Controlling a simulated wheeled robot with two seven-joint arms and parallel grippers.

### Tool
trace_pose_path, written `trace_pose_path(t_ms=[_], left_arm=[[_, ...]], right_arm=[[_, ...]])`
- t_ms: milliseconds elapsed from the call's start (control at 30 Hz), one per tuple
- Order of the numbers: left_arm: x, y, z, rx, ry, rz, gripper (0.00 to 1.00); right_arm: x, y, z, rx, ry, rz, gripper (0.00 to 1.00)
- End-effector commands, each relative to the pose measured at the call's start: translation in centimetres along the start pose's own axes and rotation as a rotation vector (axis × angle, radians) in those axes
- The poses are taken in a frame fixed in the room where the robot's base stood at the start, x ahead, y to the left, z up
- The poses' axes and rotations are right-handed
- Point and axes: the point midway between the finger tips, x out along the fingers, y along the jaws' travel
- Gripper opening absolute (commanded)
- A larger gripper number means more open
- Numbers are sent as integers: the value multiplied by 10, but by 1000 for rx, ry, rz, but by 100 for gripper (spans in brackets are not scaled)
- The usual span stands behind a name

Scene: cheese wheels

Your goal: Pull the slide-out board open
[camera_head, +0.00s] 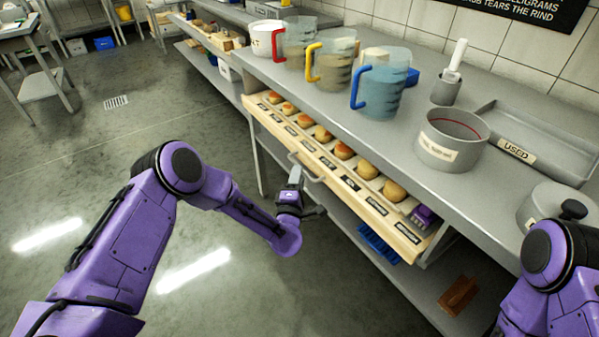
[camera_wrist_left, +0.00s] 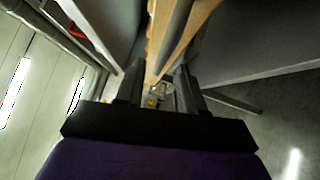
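The slide-out board (camera_head: 384,217) is a pale wooden board under the counter's front edge. It stands partly out, with a row of small round cheeses and dark labels on it. A grey bar handle (camera_head: 306,166) is on its front. My left gripper (camera_head: 294,172) is at the handle's left end. In the left wrist view its two fingers (camera_wrist_left: 158,88) stand apart, with the board's wooden edge (camera_wrist_left: 190,28) and a grey bar beyond them. I cannot tell whether they touch the handle. My right arm shows at the lower right, its gripper out of view.
The counter above holds a blue-handled jug (camera_head: 383,82), other jugs, a grey round pot (camera_head: 451,139) and a tray marked USED (camera_head: 516,151). A purple block (camera_head: 424,216) sits at the board's near end. A lower shelf holds a brown block (camera_head: 458,296).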

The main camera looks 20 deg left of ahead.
Motion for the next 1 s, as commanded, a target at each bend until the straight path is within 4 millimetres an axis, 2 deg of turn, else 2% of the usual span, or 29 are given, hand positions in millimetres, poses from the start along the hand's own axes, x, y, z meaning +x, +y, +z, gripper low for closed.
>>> trace_pose_path(t_ms=[100, 200, 467, 500, 567, 600, 1000], left_arm=[[17, -1, 0, 1, 0, 0, 38], [25, -1, 0, 1, -1, -2, 38], [26, -1, 0, 2, -1, -3, 38], [26, -1, 0, 2, -1, -3, 25], [26, -1, 0, 3, -1, -3, 5], [26, -1, 0, 3, -1, -3, 0], [18, -1, 5, 1, -22, -7, 0]], right_arm=[[0, 0, 0, 0, 0, 0, 43], [0, 0, 0, 0, 0, 0, 43], [0, 0, 0, 0, 0, 0, 43], [0, 0, 0, 0, 0, 0, 43], [0, 0, 0, 0, 0, 0, 43], [0, 0, 0, 0, 0, 0, 43], [-1, 0, 0, 0, 0, 0, 43]])
